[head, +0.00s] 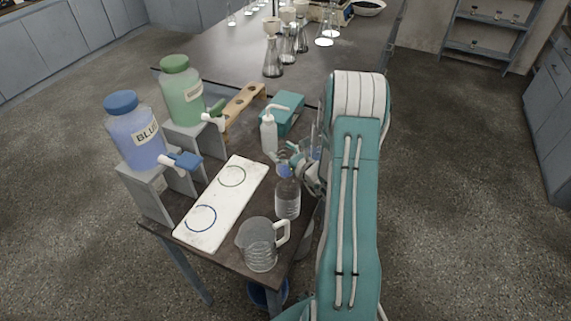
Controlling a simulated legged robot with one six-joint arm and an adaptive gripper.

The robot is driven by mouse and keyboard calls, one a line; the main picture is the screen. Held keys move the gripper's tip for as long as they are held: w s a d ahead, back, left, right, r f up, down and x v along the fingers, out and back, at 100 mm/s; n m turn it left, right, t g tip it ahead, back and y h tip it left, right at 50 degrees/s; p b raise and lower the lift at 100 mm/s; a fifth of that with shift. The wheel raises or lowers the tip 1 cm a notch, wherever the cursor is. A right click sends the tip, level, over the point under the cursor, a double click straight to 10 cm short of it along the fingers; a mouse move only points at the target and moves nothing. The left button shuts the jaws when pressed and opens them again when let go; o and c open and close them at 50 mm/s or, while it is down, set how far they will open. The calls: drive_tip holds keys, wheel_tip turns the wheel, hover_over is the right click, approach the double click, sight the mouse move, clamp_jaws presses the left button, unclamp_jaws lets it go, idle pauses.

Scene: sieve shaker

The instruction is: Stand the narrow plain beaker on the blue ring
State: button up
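The blue ring (201,218) is drawn on the near end of a white board (212,202) and is empty. A second, darker ring (232,176) on the board's far end is also empty. My gripper (292,160) is low over the table's right side, behind a clear bottle, with its fingers partly covered. Clear upright glass (313,140), perhaps the narrow plain beaker, shows just beyond my gripper and is partly hidden by my arm. I cannot tell whether my fingers hold it.
A clear blue-capped bottle (287,200) and a handled jug (260,247) stand right of the board. A blue dispenser (135,135) and a green dispenser (182,90) stand on grey stands at left. A white wash bottle (269,135), teal box (286,110) and wooden rack (243,103) are behind.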

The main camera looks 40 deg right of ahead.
drive_tip(key=c, duration=0.5)
drive_tip(key=shift+o, duration=0.2)
drive_tip(key=shift+r, duration=0.2)
